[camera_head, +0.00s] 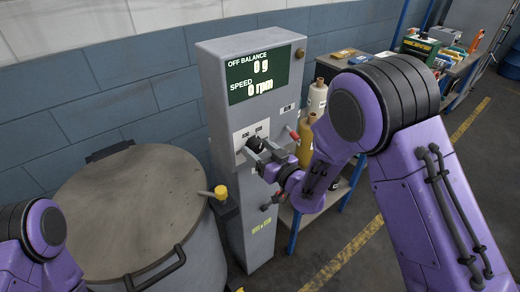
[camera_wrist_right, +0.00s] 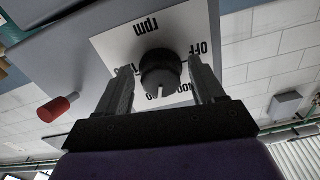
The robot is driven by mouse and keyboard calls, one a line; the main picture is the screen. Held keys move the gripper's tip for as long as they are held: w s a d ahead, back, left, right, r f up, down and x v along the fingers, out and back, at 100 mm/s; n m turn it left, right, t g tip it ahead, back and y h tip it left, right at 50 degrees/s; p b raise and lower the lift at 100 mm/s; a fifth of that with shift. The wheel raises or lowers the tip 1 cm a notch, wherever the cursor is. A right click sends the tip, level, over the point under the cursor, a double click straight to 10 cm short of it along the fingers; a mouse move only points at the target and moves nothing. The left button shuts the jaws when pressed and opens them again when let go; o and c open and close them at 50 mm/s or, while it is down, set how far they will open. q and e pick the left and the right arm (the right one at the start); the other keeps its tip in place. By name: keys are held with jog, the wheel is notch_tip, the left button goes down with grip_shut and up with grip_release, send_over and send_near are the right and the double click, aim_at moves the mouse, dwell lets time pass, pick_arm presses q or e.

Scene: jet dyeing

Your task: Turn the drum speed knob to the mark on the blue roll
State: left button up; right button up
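The black drum speed knob (camera_wrist_right: 160,72) sits on a white dial plate (camera_wrist_right: 113,45) in the right wrist view, with its white pointer line toward the bottom of the picture. "OFF" and "rpm" are legible on the plate; other figures are partly hidden. In the head view the knob (camera_head: 255,145) is on the front of the grey control panel. My right gripper (camera_wrist_right: 163,88) is open, one finger on each side of the knob, with narrow gaps. It also shows at the panel in the head view (camera_head: 262,160). My left gripper is out of view. No blue roll is distinguishable.
The display (camera_head: 258,74) reads 0 g and 0 rpm. A red-tipped handle (camera_wrist_right: 58,107) sticks out beside the plate. A large grey drum (camera_head: 130,215) stands left of the panel. Cream and tan rolls (camera_head: 306,140) stand behind it on the right.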

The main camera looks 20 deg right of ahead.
jog(key=c, duration=0.9)
jog(key=shift+m, duration=0.8)
jog(key=o, duration=1)
jog(key=shift+o, duration=0.2)
jog(key=b+v, duration=0.4)
jog(key=v, duration=0.6)
jog(key=shift+s, duration=0.3)
jog(key=shift+r, duration=0.1)
